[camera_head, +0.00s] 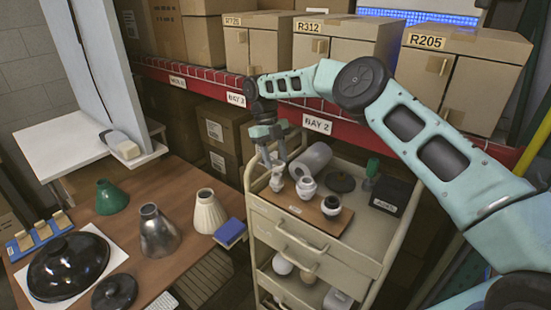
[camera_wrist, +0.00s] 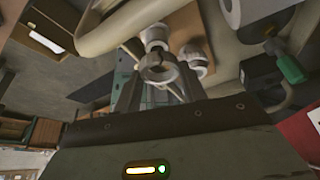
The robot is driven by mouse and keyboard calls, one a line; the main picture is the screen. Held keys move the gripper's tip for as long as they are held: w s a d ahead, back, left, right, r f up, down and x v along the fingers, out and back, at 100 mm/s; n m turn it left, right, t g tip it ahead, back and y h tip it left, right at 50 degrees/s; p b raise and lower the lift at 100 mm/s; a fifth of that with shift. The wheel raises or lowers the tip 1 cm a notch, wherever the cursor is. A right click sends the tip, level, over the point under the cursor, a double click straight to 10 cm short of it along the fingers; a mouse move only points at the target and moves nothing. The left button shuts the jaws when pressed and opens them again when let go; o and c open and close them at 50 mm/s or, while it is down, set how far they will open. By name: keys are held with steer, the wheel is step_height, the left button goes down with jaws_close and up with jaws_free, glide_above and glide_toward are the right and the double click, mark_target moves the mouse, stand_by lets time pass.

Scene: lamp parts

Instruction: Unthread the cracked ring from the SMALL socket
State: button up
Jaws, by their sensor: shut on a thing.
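My gripper (camera_head: 273,162) points down over the left end of a small wooden board (camera_head: 297,210) on the cart top. In the wrist view its two fingers (camera_wrist: 159,86) are closed on a greyish ring with a gap in its side, the cracked ring (camera_wrist: 158,70). A small white socket (camera_wrist: 155,35) shows just beyond the ring; it is also below the fingers in the head view (camera_head: 276,182). I cannot tell whether the ring is still around its neck. A larger white socket (camera_head: 306,187) stands beside it, and a dark-mouthed one (camera_head: 331,205) stands at the board's right.
The cart (camera_head: 360,245) also holds a paper roll (camera_head: 310,159), a dark disc (camera_head: 341,182), a green-topped bottle (camera_head: 372,168) and a black box (camera_head: 388,196). Lampshades stand on the brown table (camera_head: 180,185) at left. A red shelf beam (camera_head: 335,125) runs behind.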

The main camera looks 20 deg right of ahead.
steer(key=shift+r+p, duration=1.5)
steer(key=shift+r, duration=0.45)
